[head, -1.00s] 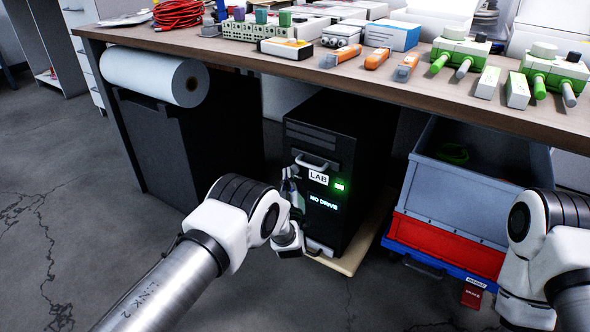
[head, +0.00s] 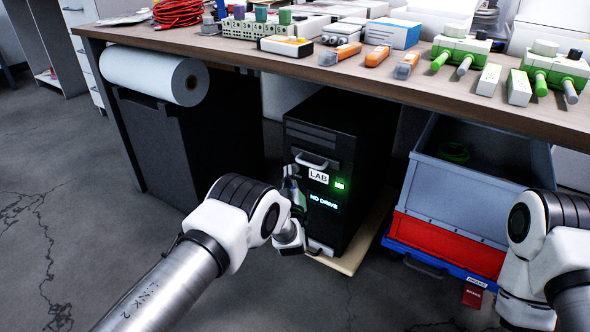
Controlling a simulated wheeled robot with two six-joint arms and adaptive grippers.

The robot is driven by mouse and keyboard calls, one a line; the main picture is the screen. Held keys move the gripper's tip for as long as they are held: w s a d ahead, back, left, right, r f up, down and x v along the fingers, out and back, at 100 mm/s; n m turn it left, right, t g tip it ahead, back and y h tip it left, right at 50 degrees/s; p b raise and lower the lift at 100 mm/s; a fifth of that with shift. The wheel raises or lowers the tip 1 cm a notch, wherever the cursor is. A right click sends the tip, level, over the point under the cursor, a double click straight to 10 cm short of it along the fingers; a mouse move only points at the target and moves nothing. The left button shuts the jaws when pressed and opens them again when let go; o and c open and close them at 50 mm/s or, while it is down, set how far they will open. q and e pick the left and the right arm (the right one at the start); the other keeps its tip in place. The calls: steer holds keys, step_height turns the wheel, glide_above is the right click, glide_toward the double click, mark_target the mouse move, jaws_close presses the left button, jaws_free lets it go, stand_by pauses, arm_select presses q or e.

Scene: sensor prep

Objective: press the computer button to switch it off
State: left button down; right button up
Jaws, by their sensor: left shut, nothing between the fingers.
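The black computer tower (head: 350,145) stands upright on a pale wooden board under the workbench. Its front has a handle, a white LAB label (head: 318,177), a lit green light (head: 339,185) and a display (head: 324,201) reading NO DRIVE. My left gripper (head: 291,172) is shut and empty, its tip at the left edge of the tower's front, below the handle. Whether it touches the front I cannot tell. No button shows clearly; my left gripper and wrist hide part of the lower left front. My right arm shows at the right edge, but its gripper is out of view.
The workbench (head: 440,98) overhangs the tower and carries cables, boxes and several green and orange devices. A dark bin (head: 165,150) with a white paper roll (head: 150,73) is to the left. A grey crate (head: 465,195) on a red one (head: 440,243) stands to the right.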

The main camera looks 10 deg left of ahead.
arm_select(q)
steer(key=shift+w, duration=0.15)
steer(key=shift+d, duration=0.1)
stand_by(0.3)
steer(key=shift+s+r+p, duration=0.15)
steer(key=shift+s+p, duration=0.2)
steer(key=shift+p, duration=0.25)
steer(key=shift+s+a, duration=0.1)
steer(key=shift+a, duration=0.1)
steer(key=s+p, duration=0.1)
steer(key=s, duration=0.1)
steer(key=s+a+p, duration=0.1)
steer(key=p, duration=0.1)
steer(key=s+a+p, duration=0.1)
steer(key=s+p, duration=0.1)
steer(key=shift+s, duration=0.3)
